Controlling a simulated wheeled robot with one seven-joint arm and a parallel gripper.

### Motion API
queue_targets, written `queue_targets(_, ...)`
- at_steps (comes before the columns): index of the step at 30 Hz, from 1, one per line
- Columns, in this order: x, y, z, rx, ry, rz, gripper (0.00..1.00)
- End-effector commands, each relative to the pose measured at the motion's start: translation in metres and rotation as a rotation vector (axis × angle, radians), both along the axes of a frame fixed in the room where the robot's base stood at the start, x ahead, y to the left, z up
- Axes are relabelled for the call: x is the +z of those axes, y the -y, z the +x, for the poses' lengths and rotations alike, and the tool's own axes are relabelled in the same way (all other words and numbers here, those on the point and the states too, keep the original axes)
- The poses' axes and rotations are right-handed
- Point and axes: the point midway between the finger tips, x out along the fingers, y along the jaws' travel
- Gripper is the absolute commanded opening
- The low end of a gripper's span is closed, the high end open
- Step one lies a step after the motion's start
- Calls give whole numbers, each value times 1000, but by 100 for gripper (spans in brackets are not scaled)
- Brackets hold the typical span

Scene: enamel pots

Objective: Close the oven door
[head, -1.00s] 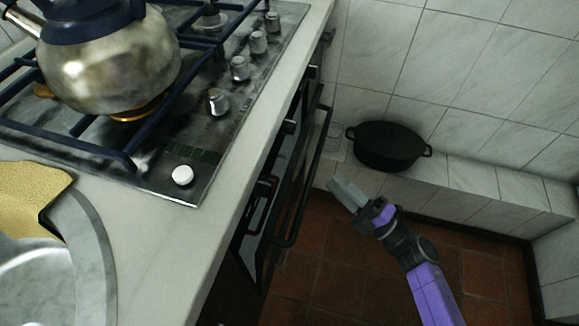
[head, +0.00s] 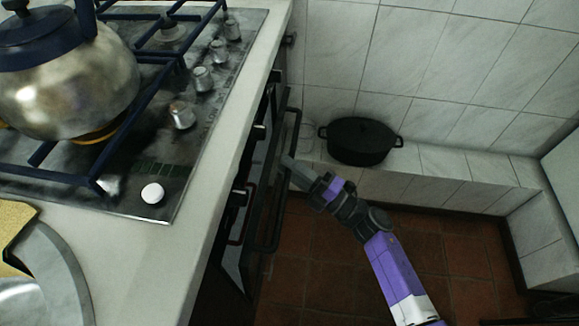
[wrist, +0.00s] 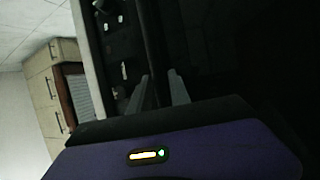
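The oven door (head: 263,205) is a dark panel with a long dark bar handle (head: 287,185). In the head view it stands out from the front of the counter, partly open; the exact angle is hard to tell. My gripper (head: 287,161) is at the far part of the door, with its fingertips over or against the handle in the picture. I cannot tell whether they touch. In the wrist view the two grey fingers (wrist: 160,83) are apart, with a dark bar running up the picture just beyond them. Nothing is clearly held.
A black pot (head: 360,142) sits on the tiled ledge (head: 440,165) behind my gripper. The stove top (head: 150,165) with knobs and a kettle (head: 75,85) is at left. The red tiled floor (head: 320,275) beside the door is clear.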

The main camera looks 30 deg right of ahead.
Motion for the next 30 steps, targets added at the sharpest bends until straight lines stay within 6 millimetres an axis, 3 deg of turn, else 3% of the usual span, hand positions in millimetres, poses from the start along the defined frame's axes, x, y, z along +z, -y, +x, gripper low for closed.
queue_targets(2,0,0,0,0,0,0,19)
queue_targets(5,0,0,0,0,0,0,0)
queue_targets(30,0,0,-1,1,1,-1,0)
